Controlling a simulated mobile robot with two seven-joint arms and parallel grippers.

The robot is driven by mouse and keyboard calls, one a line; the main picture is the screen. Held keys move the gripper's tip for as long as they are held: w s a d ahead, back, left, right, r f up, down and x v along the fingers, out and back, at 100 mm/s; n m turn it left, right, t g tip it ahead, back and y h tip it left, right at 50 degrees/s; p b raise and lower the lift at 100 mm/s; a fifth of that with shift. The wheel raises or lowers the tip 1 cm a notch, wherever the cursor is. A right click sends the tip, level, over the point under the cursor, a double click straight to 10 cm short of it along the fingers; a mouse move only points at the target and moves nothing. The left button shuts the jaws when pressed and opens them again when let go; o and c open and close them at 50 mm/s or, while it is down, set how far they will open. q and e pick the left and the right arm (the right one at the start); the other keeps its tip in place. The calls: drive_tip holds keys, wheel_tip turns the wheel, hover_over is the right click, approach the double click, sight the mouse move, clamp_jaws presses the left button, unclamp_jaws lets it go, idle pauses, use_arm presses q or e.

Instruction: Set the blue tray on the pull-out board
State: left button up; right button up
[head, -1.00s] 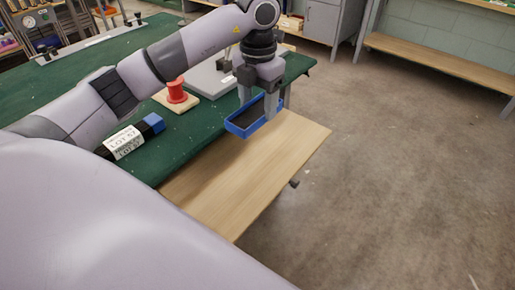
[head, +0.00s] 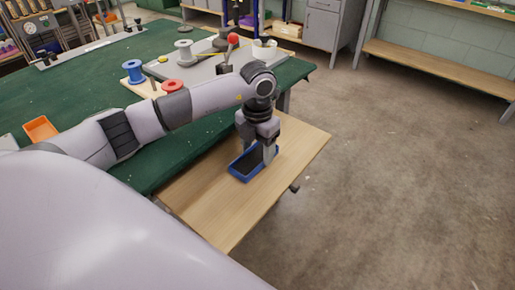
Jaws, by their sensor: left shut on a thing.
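The blue tray (head: 238,175) has a dark inside and is in the far half of the wooden pull-out board (head: 220,212), close to the green bench side. It looks level and at or just above the board; I cannot tell whether its whole base touches. My left gripper (head: 257,157) points down and is shut on the tray's wall, hiding part of its far side. My right gripper is not in view.
The green bench (head: 75,78) carries an orange tray (head: 40,129), a blue spool (head: 133,72), a red spool (head: 172,86) and a grey plate (head: 205,66). The board's near part is bare. Open floor lies to the right.

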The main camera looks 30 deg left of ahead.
sight(257, 159)
use_arm(q)
drive_tip(key=shift+f, duration=0.1)
drive_tip(key=o, duration=1.3)
drive_tip(key=shift+o, duration=0.2)
drive_tip(key=shift+r, duration=0.3)
wheel_tip(257, 159, up, 12)
drive_tip(key=p, duration=0.1)
drive_tip(key=shift+f, duration=0.15)
